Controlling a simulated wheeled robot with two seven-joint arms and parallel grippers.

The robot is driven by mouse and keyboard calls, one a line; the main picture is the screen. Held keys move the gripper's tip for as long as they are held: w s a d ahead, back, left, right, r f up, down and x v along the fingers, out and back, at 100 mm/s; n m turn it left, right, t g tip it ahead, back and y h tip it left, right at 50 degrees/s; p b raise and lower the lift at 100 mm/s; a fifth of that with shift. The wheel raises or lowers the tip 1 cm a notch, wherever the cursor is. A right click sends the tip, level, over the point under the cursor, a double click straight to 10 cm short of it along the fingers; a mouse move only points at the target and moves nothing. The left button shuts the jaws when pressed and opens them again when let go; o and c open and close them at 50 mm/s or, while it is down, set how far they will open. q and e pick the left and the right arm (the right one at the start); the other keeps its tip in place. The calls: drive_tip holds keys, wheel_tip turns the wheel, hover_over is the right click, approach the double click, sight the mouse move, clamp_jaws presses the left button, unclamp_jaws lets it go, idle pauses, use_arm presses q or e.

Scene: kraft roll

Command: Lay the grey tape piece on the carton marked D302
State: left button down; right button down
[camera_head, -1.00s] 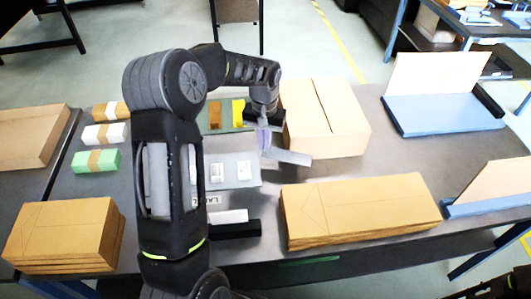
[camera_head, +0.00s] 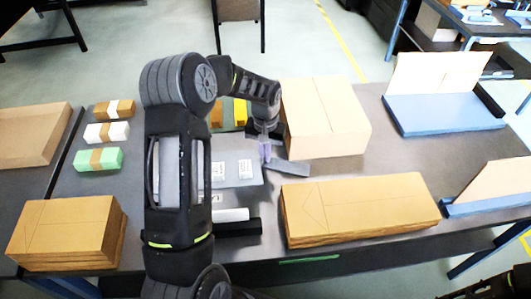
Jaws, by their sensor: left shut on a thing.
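My left gripper (camera_head: 266,152) points down beside the near left corner of a closed tan carton (camera_head: 325,120). It is shut on the grey tape piece (camera_head: 290,168), a flat grey strip that sticks out to the right, low in front of the carton. Part of the strip is hidden by the fingers. I cannot read any mark on the carton, so D302 does not show.
A grey sheet with white labels (camera_head: 247,180) lies left of the gripper. Flat brown cartons (camera_head: 360,208) are stacked in front; another stack (camera_head: 65,230) is at left. A yellow strip (camera_head: 240,112) is behind my arm. Blue stands (camera_head: 445,115) are at right.

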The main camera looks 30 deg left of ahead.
use_arm(q)
drive_tip(key=shift+f, duration=0.2)
drive_tip(key=c, duration=1.6)
unclamp_jaws()
drive_tip(key=shift+r, duration=0.15)
drive_tip(key=shift+r, duration=0.2)
drive_tip(key=shift+w+r, duration=0.1)
drive_tip(key=shift+r, duration=0.2)
wheel_tip(320, 180, up, 11)
drive_tip(key=shift+r+b, duration=0.1)
drive_tip(key=shift+b, duration=0.7)
